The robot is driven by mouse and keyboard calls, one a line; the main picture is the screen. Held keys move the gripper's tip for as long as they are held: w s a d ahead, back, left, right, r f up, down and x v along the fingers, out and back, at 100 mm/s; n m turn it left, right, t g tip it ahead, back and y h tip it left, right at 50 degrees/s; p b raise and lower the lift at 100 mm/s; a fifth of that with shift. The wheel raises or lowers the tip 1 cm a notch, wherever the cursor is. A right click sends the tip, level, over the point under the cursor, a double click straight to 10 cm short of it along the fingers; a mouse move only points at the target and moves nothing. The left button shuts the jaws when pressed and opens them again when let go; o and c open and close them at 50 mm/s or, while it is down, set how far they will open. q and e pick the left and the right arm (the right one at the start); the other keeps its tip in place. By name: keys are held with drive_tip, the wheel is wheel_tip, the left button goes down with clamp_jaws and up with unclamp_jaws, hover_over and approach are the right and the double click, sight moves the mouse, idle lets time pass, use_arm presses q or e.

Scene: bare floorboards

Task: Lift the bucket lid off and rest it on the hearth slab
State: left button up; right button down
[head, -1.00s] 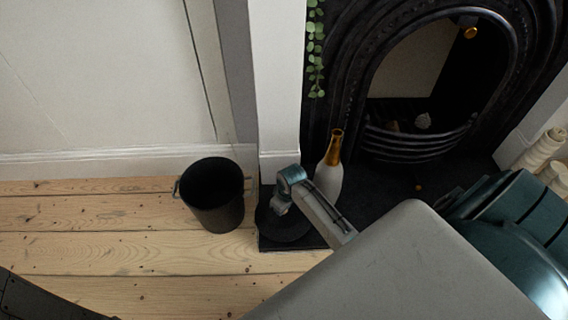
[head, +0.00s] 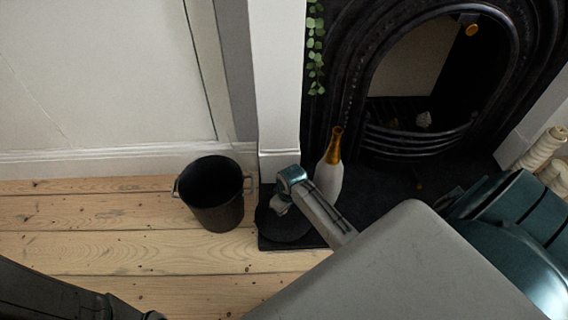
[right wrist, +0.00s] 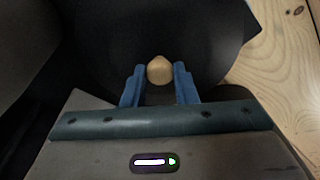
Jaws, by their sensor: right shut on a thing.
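The black bucket (head: 222,214) stands upright and uncovered on the floorboards, left of the hearth. The round dark lid (head: 277,229) lies flat over the left end of the black hearth slab (head: 388,205); dark on dark, I cannot tell whether a small gap is left under it. My right gripper (head: 281,207) is above the lid. In the right wrist view its blue fingers (right wrist: 160,84) are shut on the lid's pale round knob (right wrist: 159,70), with the lid (right wrist: 212,45) spread out beyond. My left gripper is out of view; only my left arm shows at lower left.
A white bottle with a gold neck (head: 329,178) stands on the slab just right of the lid. The black fireplace (head: 352,80), a trailing plant (head: 316,50) and cream rolled objects (head: 540,148) are beyond. Floorboards in front of the bucket are clear.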

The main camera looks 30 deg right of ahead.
drive_tip(key=shift+f, duration=0.35)
drive_tip(key=c, duration=1.1)
unclamp_jaws()
